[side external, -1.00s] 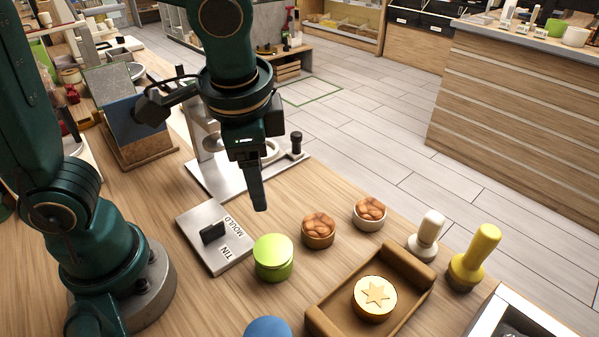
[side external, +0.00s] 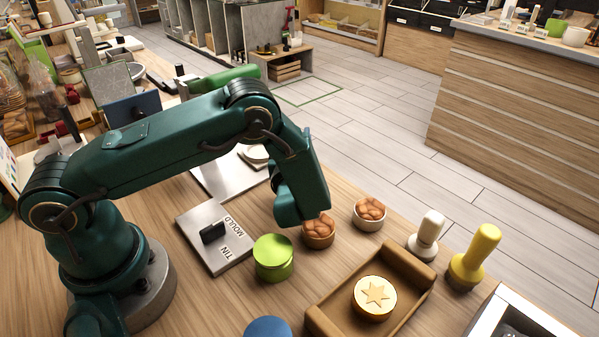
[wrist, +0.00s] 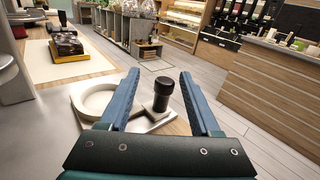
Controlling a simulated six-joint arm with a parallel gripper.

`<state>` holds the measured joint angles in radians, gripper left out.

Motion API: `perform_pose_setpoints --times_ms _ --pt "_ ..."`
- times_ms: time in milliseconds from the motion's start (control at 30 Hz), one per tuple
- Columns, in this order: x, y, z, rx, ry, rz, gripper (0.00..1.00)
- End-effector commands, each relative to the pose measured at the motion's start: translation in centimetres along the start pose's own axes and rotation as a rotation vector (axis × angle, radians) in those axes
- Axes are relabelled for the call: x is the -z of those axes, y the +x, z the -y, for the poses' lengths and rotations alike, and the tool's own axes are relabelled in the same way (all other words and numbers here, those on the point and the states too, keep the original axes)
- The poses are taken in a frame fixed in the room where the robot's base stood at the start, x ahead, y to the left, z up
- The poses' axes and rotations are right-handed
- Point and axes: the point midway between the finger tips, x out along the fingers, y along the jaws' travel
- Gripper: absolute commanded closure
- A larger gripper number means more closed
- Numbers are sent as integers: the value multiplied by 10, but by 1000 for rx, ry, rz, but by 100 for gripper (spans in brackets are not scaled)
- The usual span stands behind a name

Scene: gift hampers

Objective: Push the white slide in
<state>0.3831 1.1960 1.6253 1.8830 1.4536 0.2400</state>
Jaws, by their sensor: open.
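The white slide (wrist: 93,100) shows in the wrist view as a pale plate with a round ring at the left and an upright black knob (wrist: 163,91) at its right end. In the side view part of its pale ring (side external: 254,154) shows behind my arm; the knob is hidden there. My gripper (wrist: 158,74) is open, its two blue fingers on either side of the knob in the picture. Nothing is held. Whether the fingers touch the knob cannot be told. In the side view my arm hides the fingers.
Near my arm stand a tin mould plate (side external: 216,237), a green tin (side external: 273,258) and two nut bowls, one brown (side external: 318,233), one white (side external: 369,214). A brown tray (side external: 402,267) holds a star-topped tin (side external: 374,297). White (side external: 428,232) and yellow (side external: 474,258) stamps stand right.

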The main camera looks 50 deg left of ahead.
Motion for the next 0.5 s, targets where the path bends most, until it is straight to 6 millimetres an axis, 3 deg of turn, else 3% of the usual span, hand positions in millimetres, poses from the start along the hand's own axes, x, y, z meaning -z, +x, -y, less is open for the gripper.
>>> perform_pose_setpoints --times_ms 233,500 --pt "9 14 7 71 67 14 36" --pt "8 47 8 68 64 14 36"
